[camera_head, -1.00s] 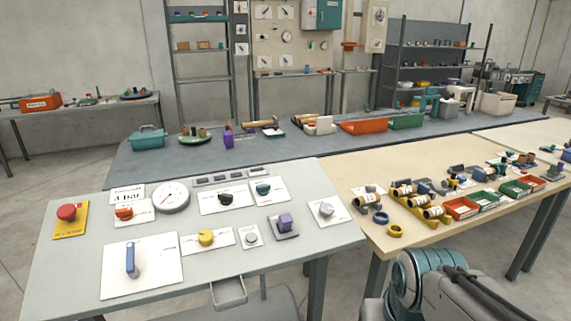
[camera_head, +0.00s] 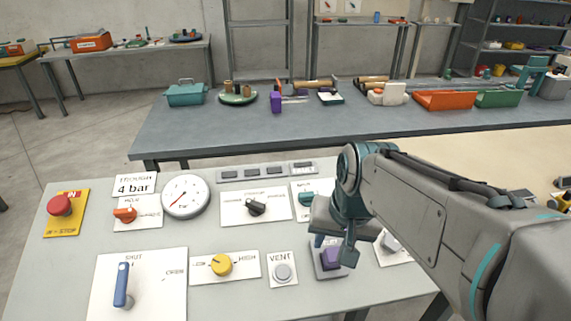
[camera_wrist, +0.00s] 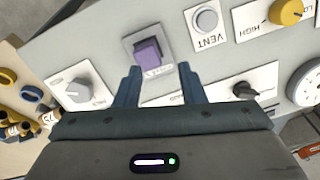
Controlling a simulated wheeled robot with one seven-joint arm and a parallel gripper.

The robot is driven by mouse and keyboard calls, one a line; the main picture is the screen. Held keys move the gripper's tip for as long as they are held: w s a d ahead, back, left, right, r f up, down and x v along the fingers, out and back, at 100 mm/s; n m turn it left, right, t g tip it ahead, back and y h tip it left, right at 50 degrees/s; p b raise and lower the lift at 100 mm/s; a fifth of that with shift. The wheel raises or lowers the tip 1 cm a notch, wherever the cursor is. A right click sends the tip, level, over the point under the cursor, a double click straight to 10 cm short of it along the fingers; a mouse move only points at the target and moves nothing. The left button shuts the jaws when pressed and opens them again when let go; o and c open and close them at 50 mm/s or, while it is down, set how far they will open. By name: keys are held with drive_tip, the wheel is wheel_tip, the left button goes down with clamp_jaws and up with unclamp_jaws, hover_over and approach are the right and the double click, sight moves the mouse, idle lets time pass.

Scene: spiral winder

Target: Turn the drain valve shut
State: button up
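A blue lever (camera_head: 122,286) stands on a large white plate (camera_head: 165,300) at the near left of the grey panel. The word SHUT is printed at the plate's top; a smaller label at its right is hard to read. The lever's handle appears pointing up the picture, near SHUT. I cannot read a drain label. My gripper (camera_wrist: 160,78) is open and empty, its two fingers apart. In the head view it hangs over the panel's right part, just above a purple block-shaped control (camera_head: 331,258), well to the right of the lever. The lever is outside the wrist view.
Between gripper and lever stand a VENT button (camera_head: 283,272) and a yellow knob (camera_head: 221,265). Behind are a gauge (camera_head: 186,196), a black knob (camera_head: 255,207) and an orange knob (camera_head: 125,214). A red stop button (camera_head: 60,205) sits at far left.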

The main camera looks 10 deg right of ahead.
sight(310, 194)
drive_tip(key=w+d+r+m+y, duration=0.2)
drive_tip(key=w+d+r+m, duration=0.15)
drive_tip(key=w+m, duration=0.35)
drive_tip(key=w+d+r+m+y, duration=0.2)
drive_tip(key=w+r+m, duration=0.2)
drive_tip(key=w+m, duration=0.3)
drive_tip(key=shift+t, duration=0.3)
drive_tip(key=x, duration=1.3)
drive_tip(key=shift+c, duration=0.3)
clamp_jaws()
